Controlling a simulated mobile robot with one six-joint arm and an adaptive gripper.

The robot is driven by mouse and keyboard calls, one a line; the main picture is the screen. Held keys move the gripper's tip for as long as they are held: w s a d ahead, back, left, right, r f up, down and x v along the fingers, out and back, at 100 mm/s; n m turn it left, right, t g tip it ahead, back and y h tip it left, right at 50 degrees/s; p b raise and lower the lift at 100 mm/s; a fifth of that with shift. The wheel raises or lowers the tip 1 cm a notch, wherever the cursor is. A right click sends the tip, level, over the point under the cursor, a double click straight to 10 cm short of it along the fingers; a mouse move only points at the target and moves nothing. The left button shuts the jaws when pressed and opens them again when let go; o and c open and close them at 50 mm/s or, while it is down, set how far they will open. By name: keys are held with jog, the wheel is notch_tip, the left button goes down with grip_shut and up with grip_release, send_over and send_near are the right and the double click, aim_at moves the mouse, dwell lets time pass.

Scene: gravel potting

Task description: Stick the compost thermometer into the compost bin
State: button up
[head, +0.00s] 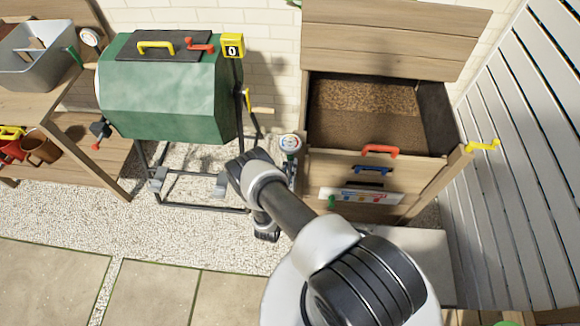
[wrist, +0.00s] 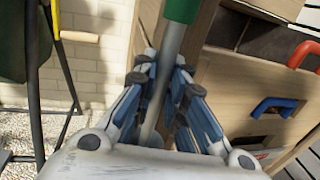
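The compost thermometer has a round white dial (head: 289,143), seen in the head view just left of the compost bin's front corner. In the wrist view its grey shaft (wrist: 170,50) with a green collar runs up between the fingers of my gripper (wrist: 161,72). The gripper is shut on the shaft; the dial is out of that view. The wooden compost bin (head: 335,166) stands open with its lid raised, brown compost (head: 365,105) inside. The bin's wooden side also shows in the wrist view (wrist: 212,75). The thermometer's tip is hidden.
A green tumbler (head: 165,95) on a metal frame stands left of the bin. The bin front carries a red handle (head: 380,151) and a blue handle (head: 372,170). A yellow handle (head: 482,146) juts out at its right. Another dial (head: 89,37) sits by the left bench.

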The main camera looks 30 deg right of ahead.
grip_shut()
jog(key=o, duration=0.6)
grip_release()
jog(key=shift+o, duration=0.2)
jog(key=v, duration=1.2)
jog(key=shift+a, duration=0.1)
